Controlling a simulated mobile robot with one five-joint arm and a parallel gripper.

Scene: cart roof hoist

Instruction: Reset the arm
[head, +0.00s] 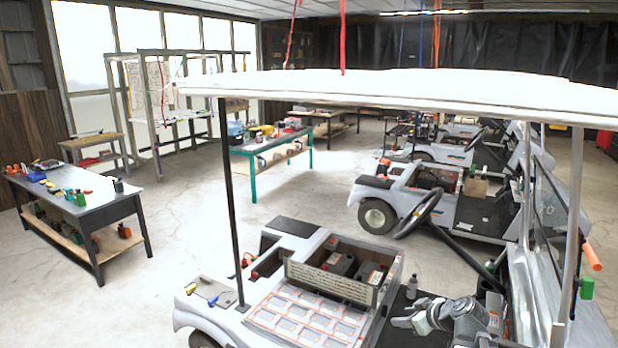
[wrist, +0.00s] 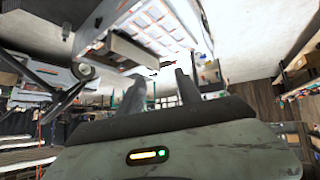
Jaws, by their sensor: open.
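My gripper (wrist: 158,88) shows in the wrist view with its two dark fingers apart and nothing between them. In the head view my grey arm is low at the right of centre, and my gripper (head: 402,323) points left above the dark floor of the nearest golf cart (head: 205,318). It appears apart from the cart's battery bay (head: 318,312); contact cannot be told. The cart's white roof (head: 400,90) spans the upper right of the head view. In the wrist view the cart's pale body (wrist: 150,28) lies beyond the fingers and looks upside down.
A small bottle (head: 412,287) stands near my gripper. The steering wheel (head: 418,212) and a roof post (head: 232,200) rise close by. A red strap (head: 342,38) hangs at the roof. Workbenches (head: 75,180) stand left, another cart (head: 378,215) behind. Floor between is clear.

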